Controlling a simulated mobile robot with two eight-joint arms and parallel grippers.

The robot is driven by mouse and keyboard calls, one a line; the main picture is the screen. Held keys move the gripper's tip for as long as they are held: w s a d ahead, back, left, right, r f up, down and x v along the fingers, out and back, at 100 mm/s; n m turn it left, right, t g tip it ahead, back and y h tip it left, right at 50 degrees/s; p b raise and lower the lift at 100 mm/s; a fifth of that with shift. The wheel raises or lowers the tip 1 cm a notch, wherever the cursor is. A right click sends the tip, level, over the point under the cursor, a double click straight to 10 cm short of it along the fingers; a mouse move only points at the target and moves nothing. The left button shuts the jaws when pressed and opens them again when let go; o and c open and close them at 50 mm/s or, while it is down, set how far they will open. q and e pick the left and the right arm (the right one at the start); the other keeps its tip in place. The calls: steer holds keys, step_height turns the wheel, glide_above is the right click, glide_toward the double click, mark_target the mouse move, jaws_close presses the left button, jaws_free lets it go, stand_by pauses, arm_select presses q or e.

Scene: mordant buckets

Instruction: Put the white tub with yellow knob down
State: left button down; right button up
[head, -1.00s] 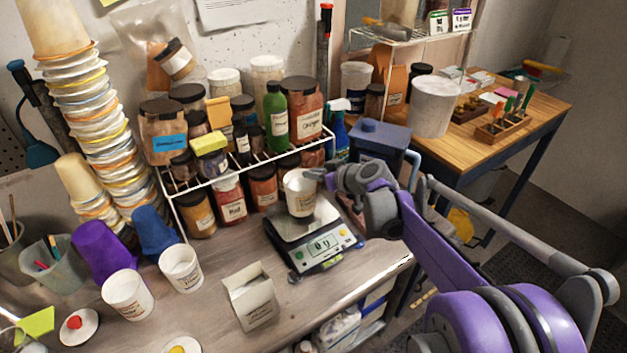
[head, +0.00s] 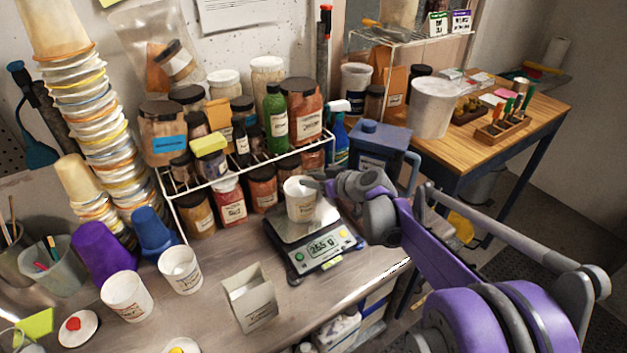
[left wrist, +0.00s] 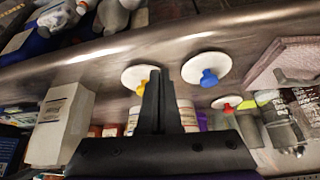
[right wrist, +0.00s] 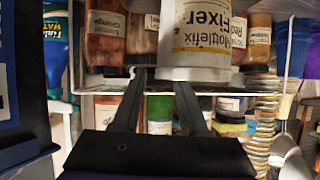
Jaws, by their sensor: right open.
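A white tub (head: 300,205) with a printed label stands upright on the digital scale (head: 318,247), which reads about 265 g. No yellow knob is visible on it. My right gripper (head: 313,181) is open at the tub's upper right side. In the right wrist view the tub (right wrist: 196,40) shows its "Mottlefix Fixer" label close beyond the spread fingers (right wrist: 160,85). A white lid with a yellow knob (left wrist: 133,76) lies on the bench in the left wrist view, partly behind my left fingers. My left gripper (left wrist: 160,78) is shut and empty; it is outside the head view.
A wire rack (head: 245,165) of jars stands close behind the scale. A blue container (head: 375,145) stands behind right. A white box (head: 250,300) and two white tubs (head: 127,296) (head: 180,270) stand to the left. Blue-knob (left wrist: 207,68) and red-knob lids (head: 79,326) lie on the bench.

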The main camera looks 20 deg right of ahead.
steer(key=v, duration=1.2)
steer(key=s+a+f+g, duration=0.5)
steer(key=s+a+f, duration=0.4)
steer(key=s+a, duration=0.35)
steer(key=s+a+f+m+g+h, duration=0.1)
steer(key=s+f+m+h, duration=0.1)
steer(key=s+f, duration=0.4)
steer(key=s+h, duration=0.1)
steer(key=s, duration=0.2)
steer(key=shift+s+a+f+m+h, duration=0.3)
steer(key=shift+s+a+f, duration=0.05)
